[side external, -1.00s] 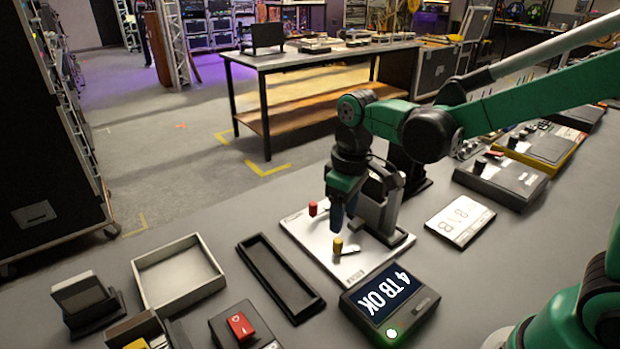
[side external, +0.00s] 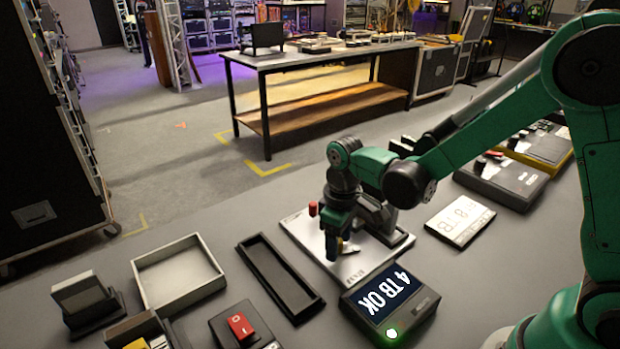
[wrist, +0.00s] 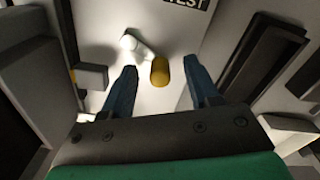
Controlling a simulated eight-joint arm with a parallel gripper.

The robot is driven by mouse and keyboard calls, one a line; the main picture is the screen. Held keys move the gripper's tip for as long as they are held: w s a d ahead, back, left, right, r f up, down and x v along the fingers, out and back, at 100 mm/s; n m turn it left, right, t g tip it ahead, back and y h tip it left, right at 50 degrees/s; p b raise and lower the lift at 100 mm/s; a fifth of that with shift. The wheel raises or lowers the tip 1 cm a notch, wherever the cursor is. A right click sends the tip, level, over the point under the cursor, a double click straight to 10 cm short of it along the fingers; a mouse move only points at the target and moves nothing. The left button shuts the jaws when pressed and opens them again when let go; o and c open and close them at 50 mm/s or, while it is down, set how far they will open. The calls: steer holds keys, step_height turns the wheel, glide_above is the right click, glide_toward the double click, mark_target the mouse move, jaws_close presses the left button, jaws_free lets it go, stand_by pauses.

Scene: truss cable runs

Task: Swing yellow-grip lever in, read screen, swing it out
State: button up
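The yellow-grip lever (side external: 344,246) stands on a white plate (side external: 306,235) and is partly hidden by my gripper (side external: 335,250). In the wrist view, the yellow grip (wrist: 160,70) shows between the two blue fingers of my gripper (wrist: 160,74), with a gap on each side. The gripper is open. A white lever arm (wrist: 138,48) runs from the grip to a round pivot.
A red grip (side external: 313,208) stands on the far side of the same plate. A grey fixture stands right of the lever. A black tray (side external: 253,270), a pale open box (side external: 150,293) and a red rocker switch (side external: 240,325) lie to the left. A label (side external: 460,220) lies to the right.

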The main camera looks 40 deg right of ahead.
jaws_close()
steer(key=shift+w+d+m, duration=0.1)
steer(key=shift+w+m, duration=0.05)
steer(key=shift+m, duration=0.55)
steer(key=shift+w+d+m, duration=0.1)
steer(key=shift+w+m, duration=0.05)
steer(key=shift+m, duration=0.55)
steer(key=shift+o, duration=0.5)
jaws_free()
steer(key=shift+r, duration=2.8)
steer(key=shift+r, duration=0.1)
